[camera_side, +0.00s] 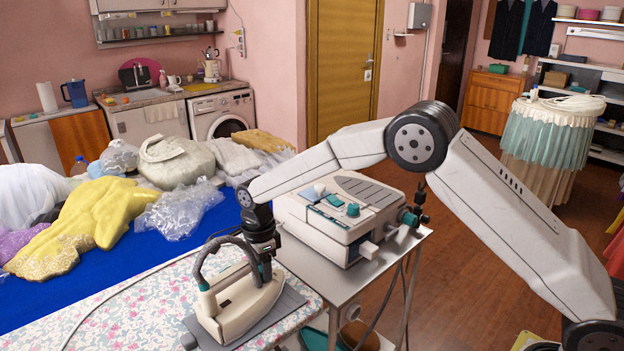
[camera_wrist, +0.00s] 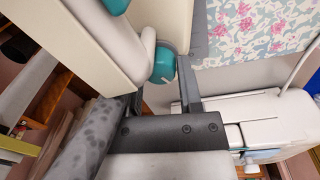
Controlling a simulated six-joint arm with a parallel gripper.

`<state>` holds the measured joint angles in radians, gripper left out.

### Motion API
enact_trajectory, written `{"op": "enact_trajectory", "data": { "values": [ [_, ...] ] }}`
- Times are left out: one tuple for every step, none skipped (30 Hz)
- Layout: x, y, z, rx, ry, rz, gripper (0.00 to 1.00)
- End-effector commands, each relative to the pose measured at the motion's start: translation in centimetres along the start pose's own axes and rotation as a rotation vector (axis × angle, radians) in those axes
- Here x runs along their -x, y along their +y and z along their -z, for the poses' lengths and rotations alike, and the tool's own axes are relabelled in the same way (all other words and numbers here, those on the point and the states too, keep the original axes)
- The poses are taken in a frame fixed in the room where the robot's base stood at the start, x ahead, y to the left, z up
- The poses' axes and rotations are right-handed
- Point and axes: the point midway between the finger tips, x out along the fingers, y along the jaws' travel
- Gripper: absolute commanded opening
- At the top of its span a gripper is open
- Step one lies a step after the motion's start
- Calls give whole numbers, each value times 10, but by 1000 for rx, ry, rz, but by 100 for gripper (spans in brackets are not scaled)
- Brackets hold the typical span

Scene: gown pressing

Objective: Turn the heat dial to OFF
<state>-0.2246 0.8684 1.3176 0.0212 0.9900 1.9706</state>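The cream iron (camera_side: 245,305) with a dark handle rests on a grey pad (camera_side: 285,304) at the board's right end. My gripper (camera_side: 264,268) points down just behind the iron's handle. In the wrist view, a round teal dial (camera_wrist: 163,66) with a small white pointer shows beside the cream iron body (camera_wrist: 62,50). My gripper's two dark fingers (camera_wrist: 160,98) are apart, with the dial beyond the gap between them. I cannot tell whether either finger touches it. The iron partly covers the left finger. Any dial markings are unreadable.
The floral ironing board (camera_side: 110,310) lies in front, with a cord crossing it. A cream steam station (camera_side: 340,215) stands on a metal cart (camera_side: 375,262) to the right. A yellow gown (camera_side: 90,215) and plastic-wrapped items lie on the blue table (camera_side: 150,255).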

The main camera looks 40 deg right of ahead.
Motion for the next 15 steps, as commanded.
{"op": "enact_trajectory", "data": {
  "values": [
    [0,0,0,0,0,0,27],
    [0,0,0,0,0,0,17],
    [0,0,0,0,0,0,5],
    [0,0,0,0,0,0,0],
    [0,0,0,0,0,0,0],
    [0,0,0,0,0,0,0],
    [0,0,0,0,0,0,0],
    [0,0,0,1,0,0,0],
    [0,0,0,3,0,0,0],
    [0,0,0,6,0,0,0],
    [0,0,0,9,0,0,0],
    [0,0,0,15,1,0,0],
    [0,0,0,21,1,0,0],
    [0,0,0,28,2,0,0],
    [0,0,0,41,2,1,0]
  ]
}}
